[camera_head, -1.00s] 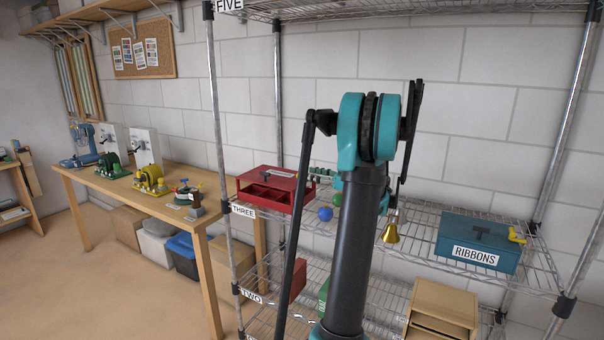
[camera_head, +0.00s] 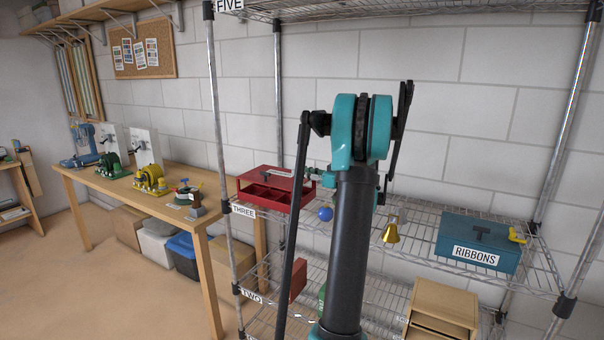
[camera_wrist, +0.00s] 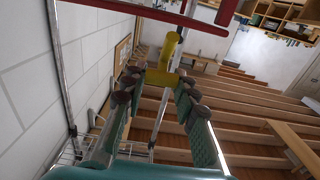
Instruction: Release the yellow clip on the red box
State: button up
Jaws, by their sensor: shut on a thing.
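The red box (camera_head: 262,197) sits on the shelf labelled THREE, left of my arm in the head view. In the wrist view its red edge (camera_wrist: 150,14) crosses the top. The yellow clip (camera_wrist: 168,55) shows in the wrist view below that edge, between the fingertips of my gripper (camera_wrist: 160,82). The fingers are closed on its lower, wider part. In the head view my gripper (camera_head: 316,174) is small at the box's right end, partly behind my arm, and I cannot make out the clip there.
A blue ball (camera_head: 325,213), a gold bell (camera_head: 391,229) and a blue RIBBONS box (camera_head: 477,243) with a yellow clip (camera_head: 517,236) are on or by the same wire shelf. A shelf post (camera_head: 217,140) stands left of the red box. A workbench (camera_head: 150,200) is further left.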

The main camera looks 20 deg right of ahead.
grip_shut()
jog(key=shift+s+d+t+y, duration=0.3)
jog(key=shift+s+t+y, duration=0.1)
jog(key=shift+t+y, duration=0.4)
jog(key=o, duration=1)
grip_release()
jog(key=shift+r, duration=0.15)
notch_tip(320, 180, up, 10)
jog(key=shift+f, duration=0.15)
